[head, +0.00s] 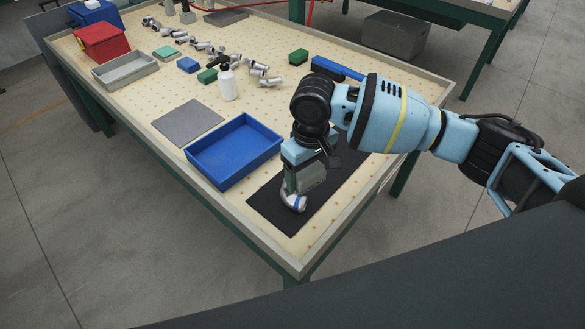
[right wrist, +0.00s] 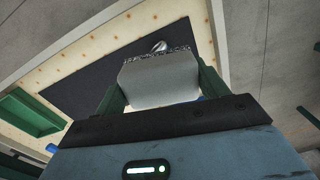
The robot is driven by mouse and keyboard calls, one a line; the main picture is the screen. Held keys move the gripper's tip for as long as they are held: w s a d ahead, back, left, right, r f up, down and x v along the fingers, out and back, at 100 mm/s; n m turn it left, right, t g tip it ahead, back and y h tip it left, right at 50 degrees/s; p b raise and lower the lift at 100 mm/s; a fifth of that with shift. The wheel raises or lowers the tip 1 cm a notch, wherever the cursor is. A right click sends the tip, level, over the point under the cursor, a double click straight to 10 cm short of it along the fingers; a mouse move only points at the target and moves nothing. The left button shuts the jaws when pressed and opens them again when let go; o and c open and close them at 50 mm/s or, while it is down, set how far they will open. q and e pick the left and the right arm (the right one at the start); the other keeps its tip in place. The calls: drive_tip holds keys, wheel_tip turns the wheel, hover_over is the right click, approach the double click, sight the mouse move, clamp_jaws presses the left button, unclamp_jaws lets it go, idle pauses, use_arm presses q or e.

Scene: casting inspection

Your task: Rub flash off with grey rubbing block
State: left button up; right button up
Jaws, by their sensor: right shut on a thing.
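My right gripper (head: 304,176) is shut on the grey rubbing block (head: 314,178). It points down over the dark mat (head: 268,210) near the table's front corner. Contact between block and casting cannot be made out. In the right wrist view the block (right wrist: 160,80) sits between the green fingers, and a small shiny part of the casting (right wrist: 160,46) shows past its edge. Any flash is too small to see. My left gripper is not in view.
An empty blue tray (head: 235,152) lies left of the mat, with a grey mat (head: 187,123) beyond it. A white bottle (head: 227,83), several castings (head: 208,48) and coloured blocks stand farther back. A blue object (head: 338,69) lies behind my arm. A red bin (head: 100,42) stands far left.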

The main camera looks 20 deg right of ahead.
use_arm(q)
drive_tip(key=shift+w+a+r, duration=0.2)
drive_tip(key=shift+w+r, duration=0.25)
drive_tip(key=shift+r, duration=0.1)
use_arm(e)
drive_tip(key=w+a+n, duration=0.1)
drive_tip(key=w+a+f, duration=0.1)
drive_tip(key=w+n, duration=0.1)
drive_tip(key=shift+w+a+f+n, duration=0.15)
drive_tip(key=shift+a+f+n, duration=0.15)
drive_tip(key=shift+a, duration=0.1)
drive_tip(key=shift+f, duration=0.1)
